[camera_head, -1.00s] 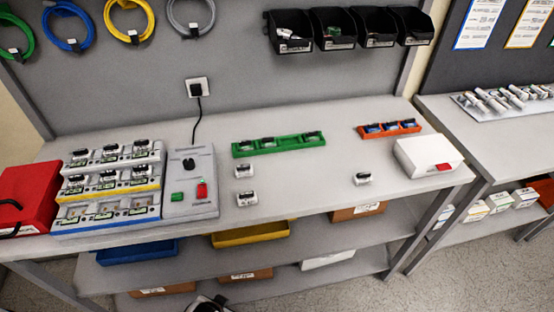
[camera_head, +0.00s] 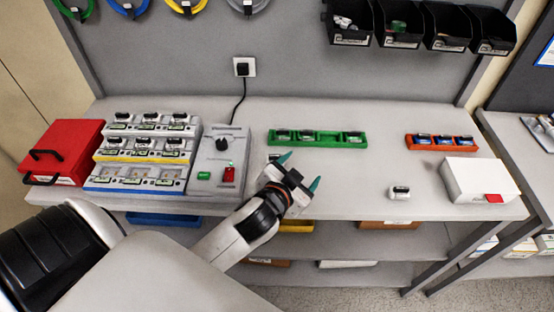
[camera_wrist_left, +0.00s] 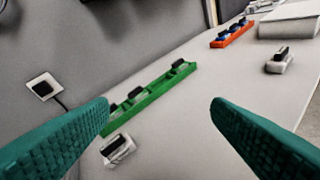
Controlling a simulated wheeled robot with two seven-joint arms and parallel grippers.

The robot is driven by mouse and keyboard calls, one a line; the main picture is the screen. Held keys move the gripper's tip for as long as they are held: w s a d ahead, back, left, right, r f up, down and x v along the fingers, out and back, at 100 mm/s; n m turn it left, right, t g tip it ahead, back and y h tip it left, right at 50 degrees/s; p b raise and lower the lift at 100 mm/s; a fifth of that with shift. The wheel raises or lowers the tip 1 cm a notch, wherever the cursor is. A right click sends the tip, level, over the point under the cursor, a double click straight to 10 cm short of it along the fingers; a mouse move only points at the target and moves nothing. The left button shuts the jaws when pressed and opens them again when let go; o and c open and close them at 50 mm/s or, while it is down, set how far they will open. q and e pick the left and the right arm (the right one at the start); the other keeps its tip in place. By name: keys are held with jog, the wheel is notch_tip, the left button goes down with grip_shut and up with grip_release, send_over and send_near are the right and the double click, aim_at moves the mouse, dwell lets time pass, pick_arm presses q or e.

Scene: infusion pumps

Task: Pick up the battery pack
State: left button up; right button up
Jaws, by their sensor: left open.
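Small white battery packs with dark tops lie loose on the grey bench. One battery pack (camera_head: 400,193) is right of centre; it also shows at the upper right of the left wrist view (camera_wrist_left: 279,62). Another battery pack (camera_wrist_left: 117,149) is at the lower left of the left wrist view, beside the left finger; in the head view only a bit shows behind my gripper. My left gripper (camera_head: 300,171) is open and empty over the bench, in front of the green tray (camera_head: 330,139). Its two teal fingers frame the left wrist view (camera_wrist_left: 160,103). My right gripper is not in view.
The green tray holds several packs. An orange tray (camera_head: 440,148) holds blue-topped packs. A white box (camera_head: 470,175) stands at the right. A grey charger (camera_head: 218,180), a stepped rack (camera_head: 140,175) and a red case (camera_head: 62,145) stand at the left. Black bins hang above.

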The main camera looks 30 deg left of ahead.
pick_arm(q)
jog(key=w+d+r+m+t+h, duration=0.3)
jog(key=d+r+m+h, duration=0.1)
jog(key=r, duration=0.2)
jog(key=w+d+r+m+t+h, duration=0.3)
jog(key=d+r+m+h, duration=0.15)
jog(key=r, duration=0.25)
jog(key=d+r+m+g+h, duration=0.2)
jog(key=d+m+g+h, duration=0.35)
jog(key=m+h, duration=0.4)
jog(key=m+g+y+p, duration=0.2)
jog(key=m+g+y, duration=0.6)
jog(key=g+y, duration=0.8)
send_over(276, 155)
jog(key=shift+t+y, duration=0.5)
jog(key=shift+t, duration=0.05)
jog(key=f, duration=1.6)
jog(key=shift+s+a+f, duration=0.15)
jog(key=shift+a+f, duration=0.25)
jog(key=f+p, duration=0.2)
jog(key=f, duration=0.2)
jog(key=shift+d+f+p, duration=0.35)
jog(key=shift+f+p, duration=0.05)
jog(key=shift+f, duration=0.3)
jog(key=c, duration=1.1)
